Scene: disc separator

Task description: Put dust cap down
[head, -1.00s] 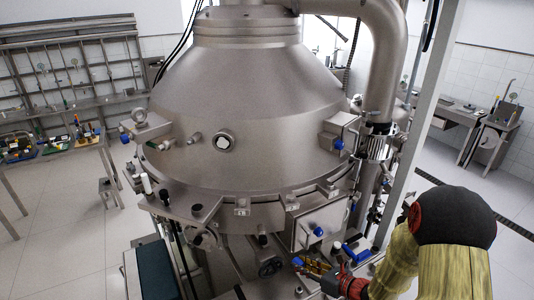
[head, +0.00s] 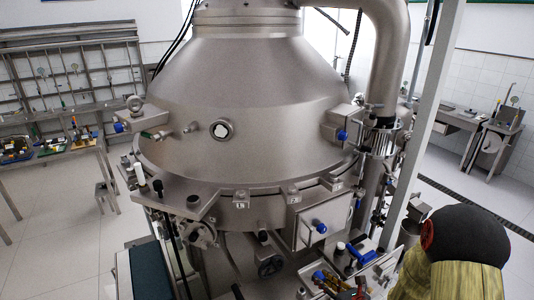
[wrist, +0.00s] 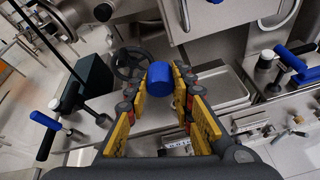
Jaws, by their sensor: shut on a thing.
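The dust cap is a blue rounded cap (wrist: 160,78), held between the tips of my gripper's yellow finger pads (wrist: 165,100) in the wrist view. My gripper is shut on it. A shallow metal tray (wrist: 232,88) lies behind and to the right of the cap; I cannot tell the height of the cap above it. In the head view my gripper (head: 327,280) is at the bottom edge, low in front of the separator, with the blue cap (head: 318,274) at its tip. My arm hides part of the right side there.
The large steel separator (head: 240,90) fills the middle. A black handwheel (wrist: 131,62) stands close left of the cap.

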